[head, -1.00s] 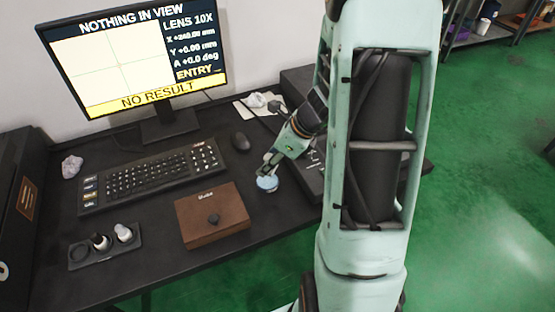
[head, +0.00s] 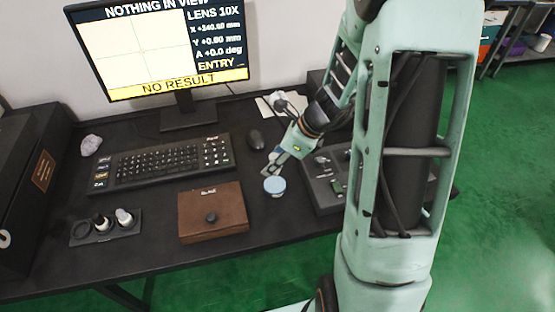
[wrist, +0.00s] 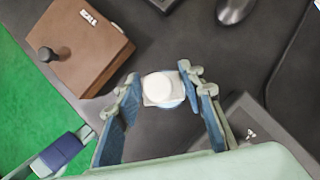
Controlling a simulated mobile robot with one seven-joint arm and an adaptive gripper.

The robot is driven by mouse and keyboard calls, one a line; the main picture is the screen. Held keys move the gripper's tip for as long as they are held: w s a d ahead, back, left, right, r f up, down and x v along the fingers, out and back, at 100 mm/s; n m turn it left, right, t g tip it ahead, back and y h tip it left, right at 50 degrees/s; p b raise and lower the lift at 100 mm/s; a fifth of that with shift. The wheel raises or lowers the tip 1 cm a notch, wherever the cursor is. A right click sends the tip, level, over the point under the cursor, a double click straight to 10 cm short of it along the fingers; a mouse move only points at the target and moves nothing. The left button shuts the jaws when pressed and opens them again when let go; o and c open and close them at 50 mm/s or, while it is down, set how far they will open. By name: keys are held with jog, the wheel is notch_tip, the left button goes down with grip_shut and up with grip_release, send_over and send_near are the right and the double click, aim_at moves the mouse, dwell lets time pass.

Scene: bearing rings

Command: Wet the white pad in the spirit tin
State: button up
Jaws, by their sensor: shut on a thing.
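The spirit tin (head: 274,187) is a small light blue round tin with a pale top, standing on the dark desk right of the brown box. My gripper (head: 273,168) is just above it, with a small visible gap. In the wrist view my gripper (wrist: 160,86) is shut on the white pad (wrist: 158,87), which shows as a pale round face between the blue-lined fingers. The blue edge of the tin (wrist: 171,103) shows behind the pad, which hides most of it. I cannot tell whether the pad is wet.
The brown box (head: 212,228) with a dark knob stands left of the tin. A keyboard (head: 160,162), a mouse (head: 255,139) and a monitor (head: 150,50) are behind. A black control unit (head: 325,180) stands close right.

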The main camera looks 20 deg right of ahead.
aim_at(268, 182)
jog(key=shift+f+b, duration=2.75)
jog(key=shift+f, duration=0.25)
jog(key=shift+f+b, duration=0.4)
jog(key=shift+f, duration=0.15)
notch_tip(268, 182, up, 7)
jog(key=p, duration=0.6)
jog(key=shift+r+p, duration=0.15)
jog(key=shift+p, duration=0.2)
jog(key=shift+a, duration=0.1)
